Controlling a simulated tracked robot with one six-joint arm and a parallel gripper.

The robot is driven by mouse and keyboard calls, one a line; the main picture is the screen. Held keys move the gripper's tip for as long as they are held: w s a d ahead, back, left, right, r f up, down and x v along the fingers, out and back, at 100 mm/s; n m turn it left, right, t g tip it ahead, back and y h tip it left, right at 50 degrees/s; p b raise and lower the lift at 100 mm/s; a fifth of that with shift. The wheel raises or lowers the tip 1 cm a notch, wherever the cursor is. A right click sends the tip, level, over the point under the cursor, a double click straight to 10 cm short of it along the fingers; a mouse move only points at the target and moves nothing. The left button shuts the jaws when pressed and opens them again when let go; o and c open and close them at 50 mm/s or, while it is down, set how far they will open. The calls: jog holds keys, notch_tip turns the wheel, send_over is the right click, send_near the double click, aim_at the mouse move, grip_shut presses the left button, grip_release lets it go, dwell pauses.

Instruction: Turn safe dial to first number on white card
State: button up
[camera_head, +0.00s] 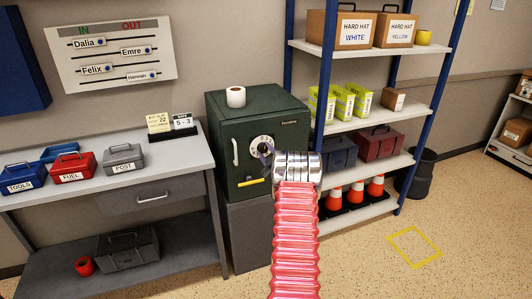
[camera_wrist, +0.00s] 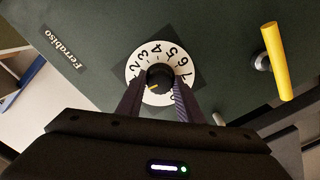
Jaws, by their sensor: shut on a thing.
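The green safe (camera_head: 257,112) stands on a grey cabinet. Its round white dial (camera_head: 256,142) shows in part behind my gripper (camera_head: 268,156). In the wrist view, the numbered white dial (camera_wrist: 150,54) has a black centre knob (camera_wrist: 160,75). My gripper (camera_wrist: 159,101) is shut on this knob, one finger on each side. A yellow mark on the knob points to the lower left in that view, below the 2; the figure there is hidden by a finger. The white card (camera_head: 183,122) reads 5 - 3 and stands on the bench beside a yellow card (camera_head: 159,122).
A yellow lever (camera_head: 251,182) is on the safe door below the dial and shows in the wrist view (camera_wrist: 278,62). A silver handle (camera_head: 235,152) is left of the dial. A paper roll (camera_head: 236,96) sits on top. A shelf rack (camera_head: 350,128) stands close on the right.

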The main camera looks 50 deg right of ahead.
jog(key=m, duration=0.4)
jog(key=shift+a, duration=0.1)
jog(key=m, duration=1.7)
jog(key=shift+s+d+m, duration=0.1)
jog(key=shift+d+m, duration=0.1)
jog(key=shift+m, duration=0.1)
jog(key=m, duration=0.6)
jog(key=shift+s+d, duration=0.1)
jog(key=shift+d, duration=0.05)
jog(key=shift+f, duration=0.1)
